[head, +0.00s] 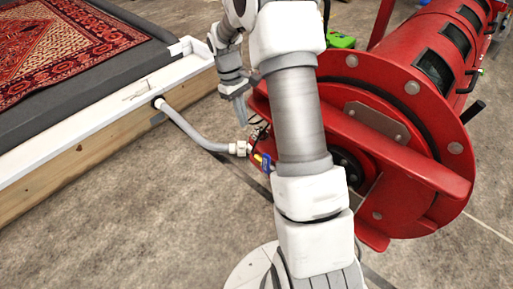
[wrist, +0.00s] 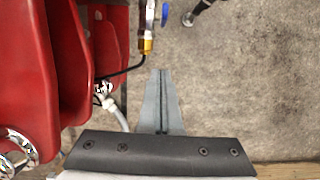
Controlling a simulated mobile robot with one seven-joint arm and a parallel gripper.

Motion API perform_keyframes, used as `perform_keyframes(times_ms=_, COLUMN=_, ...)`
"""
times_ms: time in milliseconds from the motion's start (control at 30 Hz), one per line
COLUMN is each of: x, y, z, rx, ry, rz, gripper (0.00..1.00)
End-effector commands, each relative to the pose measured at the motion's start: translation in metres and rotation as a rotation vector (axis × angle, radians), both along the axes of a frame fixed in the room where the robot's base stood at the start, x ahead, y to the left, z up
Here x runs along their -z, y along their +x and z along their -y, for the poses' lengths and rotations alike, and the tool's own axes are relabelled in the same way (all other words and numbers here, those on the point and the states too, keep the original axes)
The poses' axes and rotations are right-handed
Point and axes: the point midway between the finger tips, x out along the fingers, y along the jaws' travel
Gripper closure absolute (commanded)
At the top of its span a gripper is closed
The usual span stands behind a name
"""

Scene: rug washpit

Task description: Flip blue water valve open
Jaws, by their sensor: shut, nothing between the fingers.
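The blue valve handle (head: 266,164) shows low in front of the red machine, beside a yellow fitting and partly behind my arm in the head view. In the wrist view the blue handle (wrist: 165,14) is at the top edge, next to a brass-coloured fitting (wrist: 148,46). My gripper (head: 242,121) points down above the grey hose and valve, apart from them. In the wrist view my gripper (wrist: 160,72) has its two grey fingers together with nothing between them. The fingertips appear a little short of the brass fitting and do not visibly touch the handle.
The red drum machine (head: 405,165) stands close on the right. A grey hose (head: 195,130) runs from the wood-and-white pit edge (head: 95,128) to a white fitting (head: 238,148). A patterned rug (head: 60,40) lies at left. Concrete floor (head: 130,215) is clear in front.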

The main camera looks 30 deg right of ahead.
Motion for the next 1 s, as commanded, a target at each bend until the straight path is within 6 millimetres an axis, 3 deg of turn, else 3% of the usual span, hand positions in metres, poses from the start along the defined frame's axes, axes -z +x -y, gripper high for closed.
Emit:
perform_keyframes(times_ms=467, x=0.008, y=-0.001, z=0.001, rx=-0.001, ry=0.001, rz=-0.006, gripper=1.0)
perform_keyframes(times_ms=567, x=0.02, y=-0.004, z=0.002, rx=0.0, ry=0.002, rz=-0.006, gripper=1.0)
perform_keyframes(times_ms=933, x=0.097, y=-0.023, z=0.008, rx=0.0, ry=0.003, rz=-0.007, gripper=1.0)
perform_keyframes(times_ms=1000, x=0.101, y=-0.028, z=0.011, rx=0.0, ry=0.001, rz=-0.003, gripper=1.0)
